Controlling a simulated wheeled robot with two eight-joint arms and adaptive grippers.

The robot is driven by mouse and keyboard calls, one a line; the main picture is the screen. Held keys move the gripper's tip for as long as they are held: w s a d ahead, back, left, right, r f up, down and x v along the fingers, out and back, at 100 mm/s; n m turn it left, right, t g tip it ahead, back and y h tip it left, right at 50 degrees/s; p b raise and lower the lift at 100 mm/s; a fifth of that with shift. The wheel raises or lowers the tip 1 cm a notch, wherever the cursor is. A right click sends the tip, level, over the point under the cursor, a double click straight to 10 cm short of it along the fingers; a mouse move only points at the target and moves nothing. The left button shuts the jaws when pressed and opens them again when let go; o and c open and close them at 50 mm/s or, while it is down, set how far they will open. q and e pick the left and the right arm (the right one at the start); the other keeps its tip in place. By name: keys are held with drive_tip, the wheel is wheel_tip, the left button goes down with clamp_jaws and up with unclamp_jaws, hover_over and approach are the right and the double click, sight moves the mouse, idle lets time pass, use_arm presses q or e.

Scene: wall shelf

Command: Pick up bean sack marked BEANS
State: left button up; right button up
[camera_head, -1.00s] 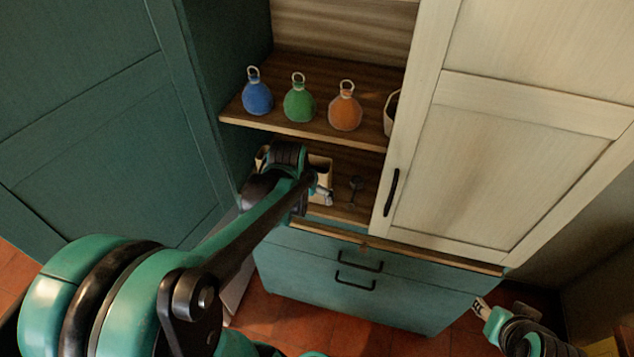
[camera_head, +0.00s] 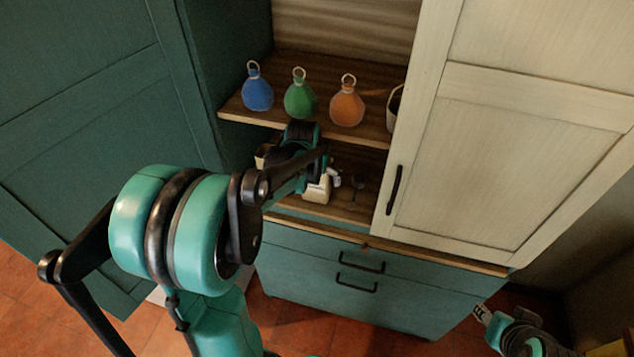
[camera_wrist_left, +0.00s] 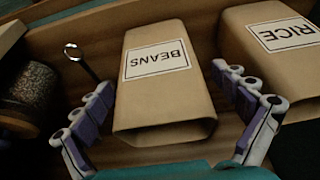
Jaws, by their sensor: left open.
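The tan bean sack marked BEANS (camera_wrist_left: 160,90) stands out in the left wrist view, its label upside down in the picture. My left gripper (camera_wrist_left: 165,82) is open, with one segmented finger on each side of this sack. Whether the fingers touch it I cannot tell. In the head view my left gripper (camera_head: 324,180) reaches into the lower shelf compartment, and my own arm hides much of that spot. My right gripper (camera_head: 483,312) is low at the right, away from the shelf; its jaw state is unclear.
A tan sack marked RICE (camera_wrist_left: 275,55) is close beside the right finger. A dark spool-like object (camera_wrist_left: 28,95) and a thin ringed rod (camera_wrist_left: 85,62) are at the left. Blue (camera_head: 257,94), green (camera_head: 299,99) and orange (camera_head: 346,105) flasks stand on the upper shelf (camera_head: 330,133). A cream door (camera_head: 500,170) bounds the right.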

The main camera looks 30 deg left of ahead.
use_arm(q)
drive_tip(key=c, duration=1.6)
drive_tip(key=shift+r, duration=0.1)
drive_tip(key=shift+c, duration=0.2)
